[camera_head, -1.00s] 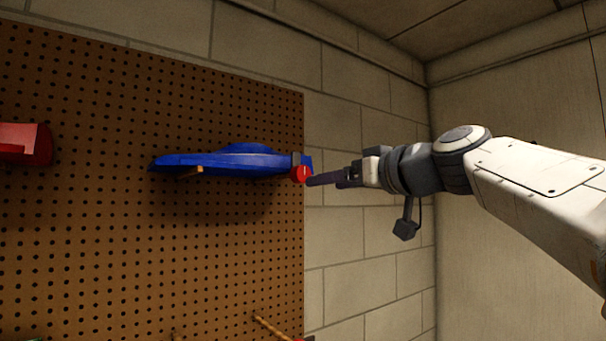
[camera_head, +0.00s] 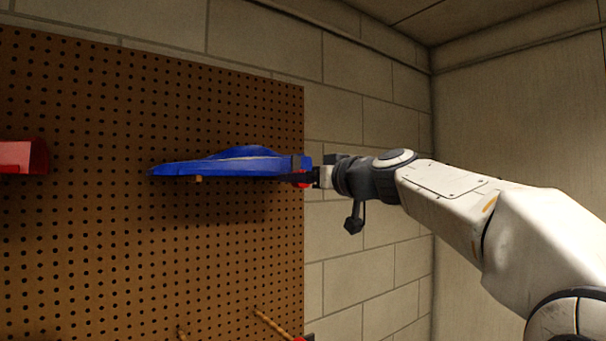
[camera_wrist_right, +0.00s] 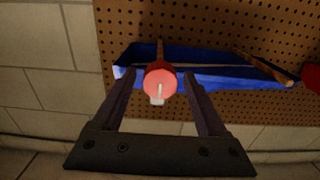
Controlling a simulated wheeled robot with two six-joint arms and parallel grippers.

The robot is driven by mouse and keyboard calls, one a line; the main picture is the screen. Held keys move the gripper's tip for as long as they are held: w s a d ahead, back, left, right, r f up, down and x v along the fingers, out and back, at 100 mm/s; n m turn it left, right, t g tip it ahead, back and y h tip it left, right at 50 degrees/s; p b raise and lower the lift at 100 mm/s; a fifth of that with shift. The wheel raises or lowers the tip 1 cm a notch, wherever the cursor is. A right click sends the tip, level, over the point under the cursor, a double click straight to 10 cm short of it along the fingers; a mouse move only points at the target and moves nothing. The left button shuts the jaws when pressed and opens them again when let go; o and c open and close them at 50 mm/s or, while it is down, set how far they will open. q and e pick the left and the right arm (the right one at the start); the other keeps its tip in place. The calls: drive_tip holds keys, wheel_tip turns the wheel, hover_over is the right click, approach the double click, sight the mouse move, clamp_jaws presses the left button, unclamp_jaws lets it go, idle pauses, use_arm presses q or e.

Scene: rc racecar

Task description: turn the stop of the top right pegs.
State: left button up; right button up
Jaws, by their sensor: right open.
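The blue car body (camera_head: 225,165) rests on wooden pegs on the pegboard. A red round stop (camera_wrist_right: 160,80) with a white line and a small pale tab sits on the end of the peg (camera_wrist_right: 160,50) at the body's right end in the head view. Only a bit of this stop (camera_head: 303,185) shows there, behind my right gripper (camera_head: 300,178). In the right wrist view, my right gripper (camera_wrist_right: 158,76) is open, with one finger on each side of the stop and gaps visible. My left gripper is not in view.
The pegboard (camera_head: 100,240) hangs on a block wall (camera_head: 350,285). A red car body (camera_head: 20,157) is at the left edge. Lower pegs (camera_head: 271,325) stick out near the bottom, one with a red end. A second peg (camera_wrist_right: 262,67) supports the blue body.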

clamp_jaws()
drive_tip(key=m+b, duration=0.1)
drive_tip(key=m, duration=0.2)
drive_tip(key=shift+f+m, duration=0.1)
drive_tip(key=shift+m, duration=0.3)
drive_tip(key=m, duration=0.4)
drive_tip(key=shift+d+m+b, duration=0.1)
drive_tip(key=shift+m+b, duration=0.2)
drive_tip(key=shift+b, duration=0.05)
drive_tip(key=m, duration=0.4)
drive_tip(key=shift+f+m+p, duration=0.1)
drive_tip(key=shift+m+p, duration=0.35)
drive_tip(key=shift+m, duration=2.35)
